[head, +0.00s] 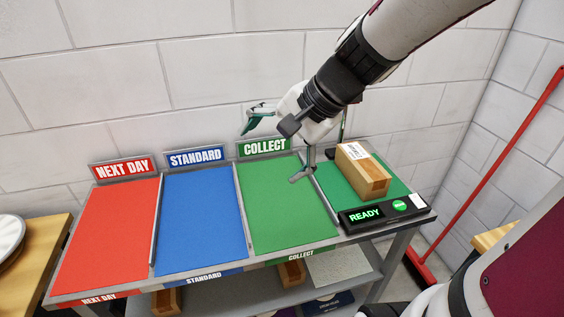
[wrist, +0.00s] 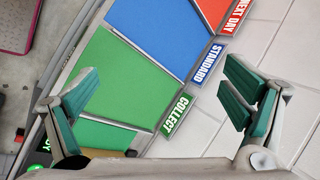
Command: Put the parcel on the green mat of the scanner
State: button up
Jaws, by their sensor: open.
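The parcel (head: 362,172), a brown cardboard box with a white label on top, rests on the green mat (head: 331,182) of the scanner at the right end of the bench. The scanner's front panel (head: 384,212) shows READY in green. My gripper (head: 281,148) is open and empty, above the back of the COLLECT area and to the left of the parcel, apart from it. In the wrist view its two fingers (wrist: 160,98) are spread wide with nothing between them. There the parcel is mostly hidden behind my gripper's base.
Red NEXT DAY (head: 110,230), blue STANDARD (head: 200,215) and green COLLECT (head: 285,205) areas lie empty left of the scanner, split by low dividers. Signs stand along their back edge, near a white block wall. A red-handled broom (head: 490,175) leans at the right.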

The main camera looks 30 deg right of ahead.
jog(key=s+a+r+n+h, duration=0.2)
jog(key=s+r+n+h, duration=0.2)
jog(key=s+n, duration=0.8)
jog(key=shift+s+r, duration=0.15)
jog(key=shift+s, duration=0.35)
jog(key=shift+a, duration=0.1)
